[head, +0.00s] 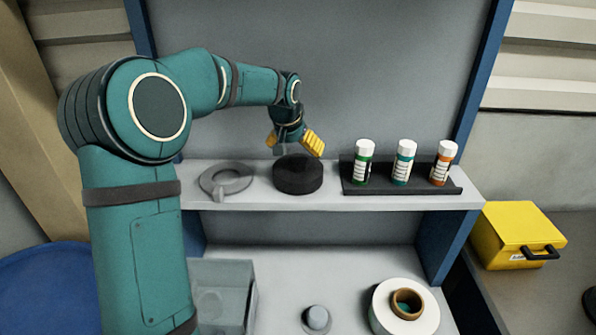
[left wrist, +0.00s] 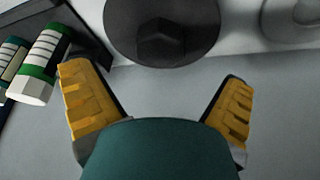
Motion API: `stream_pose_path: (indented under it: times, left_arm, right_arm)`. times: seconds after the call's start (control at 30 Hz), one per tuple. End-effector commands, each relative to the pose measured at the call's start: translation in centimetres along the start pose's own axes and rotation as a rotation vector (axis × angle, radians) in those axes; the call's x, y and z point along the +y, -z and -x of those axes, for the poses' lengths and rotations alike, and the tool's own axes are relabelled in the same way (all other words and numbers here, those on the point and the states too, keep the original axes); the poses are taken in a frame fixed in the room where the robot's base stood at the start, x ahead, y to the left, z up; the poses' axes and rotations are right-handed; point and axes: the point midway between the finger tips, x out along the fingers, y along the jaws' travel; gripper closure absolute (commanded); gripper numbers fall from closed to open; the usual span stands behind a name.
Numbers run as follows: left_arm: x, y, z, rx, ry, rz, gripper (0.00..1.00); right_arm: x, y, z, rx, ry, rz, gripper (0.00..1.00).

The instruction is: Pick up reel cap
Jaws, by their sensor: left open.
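The reel cap appears to be the thick black disc (head: 298,175) on the upper shelf. In the left wrist view the black disc (left wrist: 195,42) is at the top middle and has a raised hexagonal knob in its centre. My left gripper (head: 293,143) is open and empty, with yellow finger pads, just above the disc. In the left wrist view the disc lies beyond the gap between the fingertips (left wrist: 155,78), apart from both. My right gripper is not in view.
A flat grey ring with a handle (head: 225,180) lies left of the disc. A black tray (head: 400,188) with three white-capped bottles stands to its right. Below are a clear bin (head: 222,290), a grey knob (head: 316,318) and a white label roll (head: 385,310). A yellow case (head: 515,235) stands at right.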

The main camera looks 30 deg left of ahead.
Motion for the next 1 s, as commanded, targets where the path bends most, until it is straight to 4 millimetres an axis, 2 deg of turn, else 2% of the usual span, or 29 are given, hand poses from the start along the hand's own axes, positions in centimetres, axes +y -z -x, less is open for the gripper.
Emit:
stream_pose_path:
  times: [0.3,0.63,0.77,0.8,0.87,1.0]
  left_arm:
    - [0.1,-0.3,-4.3,-0.003,0.0,0.0,0.01]
    - [0.1,-0.3,-4.9,0.0,0.0,0.0,0.01]
    - [0.1,-0.3,-4.9,-0.001,0.0,0.0,0.46]
    - [0.1,-0.3,-4.9,-0.001,0.0,0.0,0.61]
    - [0.1,-0.3,-4.8,-0.001,0.0,0.0,0.82]
    - [0.1,-0.2,-4.8,0.001,0.0,0.0,0.82]
  right_arm:
    - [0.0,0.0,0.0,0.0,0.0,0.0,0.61]
    - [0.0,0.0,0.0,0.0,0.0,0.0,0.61]
    - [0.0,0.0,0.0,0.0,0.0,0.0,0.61]
    - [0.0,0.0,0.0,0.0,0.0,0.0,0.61]
    - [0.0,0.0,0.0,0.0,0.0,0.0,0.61]
    - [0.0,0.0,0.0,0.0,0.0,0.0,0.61]
